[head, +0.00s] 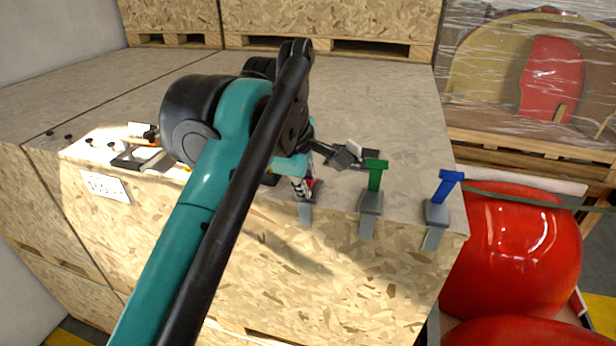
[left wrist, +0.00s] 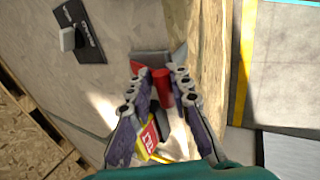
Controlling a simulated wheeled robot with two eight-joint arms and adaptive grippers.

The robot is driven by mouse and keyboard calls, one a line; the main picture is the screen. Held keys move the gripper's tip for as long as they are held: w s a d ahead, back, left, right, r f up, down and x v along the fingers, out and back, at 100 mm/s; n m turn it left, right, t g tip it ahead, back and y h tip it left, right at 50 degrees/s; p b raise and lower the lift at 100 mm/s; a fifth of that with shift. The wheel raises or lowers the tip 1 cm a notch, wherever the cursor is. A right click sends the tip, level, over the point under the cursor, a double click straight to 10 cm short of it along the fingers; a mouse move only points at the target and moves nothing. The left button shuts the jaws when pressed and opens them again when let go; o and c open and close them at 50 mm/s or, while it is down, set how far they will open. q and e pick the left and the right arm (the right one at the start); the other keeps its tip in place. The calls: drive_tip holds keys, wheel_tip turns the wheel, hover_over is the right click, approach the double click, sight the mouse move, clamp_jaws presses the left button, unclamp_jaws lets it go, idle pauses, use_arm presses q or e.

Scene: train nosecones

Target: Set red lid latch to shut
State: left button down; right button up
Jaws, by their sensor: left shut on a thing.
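The red lid latch (left wrist: 161,84) sits at the crate's edge, between the fingers of my left gripper (left wrist: 158,74) in the left wrist view. The fingers are shut on its red handle, and a grey metal part of the latch shows beyond the fingertips. In the head view, my left gripper (head: 304,188) reaches down at the crate's front top edge, and my arm hides most of the red latch. Its grey lower plate (head: 305,213) shows on the front face below the fingers. My right gripper is not in view.
A green latch (head: 376,176) and a blue latch (head: 447,187) stand up along the same edge, to the right. A black plate (left wrist: 92,46) with a pale block lies on the wooden crate top (head: 409,110). Red nosecones (head: 512,245) stand at the right.

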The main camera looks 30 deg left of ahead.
use_arm(q)
drive_tip(key=f+t+b, duration=0.1)
drive_tip(key=s+f+t, duration=0.1)
drive_tip(key=f+t+b, duration=0.1)
drive_tip(key=shift+s+d+f+y+b, duration=0.15)
drive_tip(key=shift+s+d+y+b, duration=0.1)
drive_tip(key=shift+y+b, duration=0.1)
drive_tip(key=shift+s+f+t+y+b, duration=0.1)
drive_tip(key=shift+f+t+y+b, duration=0.15)
drive_tip(key=shift+f+t+b, duration=0.7)
drive_tip(key=shift+r+t, duration=0.15)
drive_tip(key=shift+t, duration=0.1)
drive_tip(key=c, duration=1.3)
unclamp_jaws()
drive_tip(key=shift+c, duration=0.2)
drive_tip(key=shift+r, duration=0.1)
drive_tip(key=v, duration=1.2)
